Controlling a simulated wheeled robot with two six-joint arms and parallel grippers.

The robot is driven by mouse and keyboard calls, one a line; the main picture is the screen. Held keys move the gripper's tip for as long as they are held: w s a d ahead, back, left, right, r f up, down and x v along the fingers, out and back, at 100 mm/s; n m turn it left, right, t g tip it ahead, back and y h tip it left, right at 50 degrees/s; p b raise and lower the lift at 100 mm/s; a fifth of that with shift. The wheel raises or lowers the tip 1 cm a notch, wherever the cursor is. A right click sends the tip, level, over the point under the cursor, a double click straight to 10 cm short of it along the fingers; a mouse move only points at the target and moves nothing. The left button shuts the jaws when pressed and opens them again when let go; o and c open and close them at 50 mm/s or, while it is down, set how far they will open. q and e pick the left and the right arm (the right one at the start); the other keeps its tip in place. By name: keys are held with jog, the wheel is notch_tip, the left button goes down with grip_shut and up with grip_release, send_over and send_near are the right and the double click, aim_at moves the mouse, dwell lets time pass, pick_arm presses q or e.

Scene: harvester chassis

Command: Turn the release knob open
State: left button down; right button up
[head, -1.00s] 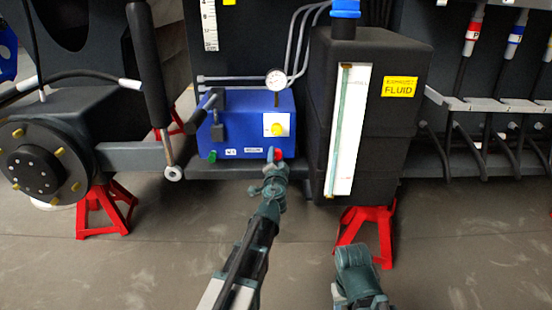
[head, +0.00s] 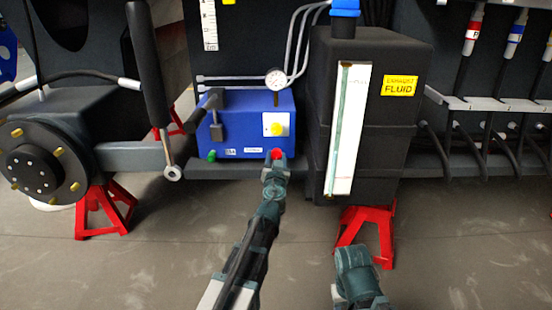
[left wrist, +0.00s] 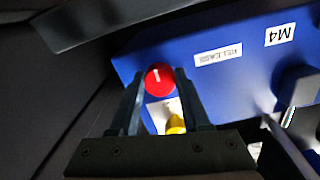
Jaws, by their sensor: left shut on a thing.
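The release knob (head: 277,154) is a small red knob with a white mark, low on the front right of the blue pump box (head: 240,136). In the left wrist view the knob (left wrist: 159,79) sits between the two fingers of my left gripper (left wrist: 162,85), beside a label reading RELEASE (left wrist: 218,55). My left gripper (head: 276,160) is shut on the knob. Its fingers hide the knob's sides in the head view. Part of my right arm (head: 357,278) shows at the bottom; its fingertips are not clearly visible.
A black fluid tank (head: 398,105) with a white sight gauge stands just right of the blue box. A pressure gauge (head: 276,79) and a yellow knob (head: 277,129) are above the red knob. Red stands (head: 105,210) support the chassis. The floor in front is clear.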

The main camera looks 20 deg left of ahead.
pick_arm(q)
jog(key=shift+s+n, duration=0.1)
jog(key=shift+n, duration=0.2)
jog(key=shift+c, duration=1.8)
grip_release()
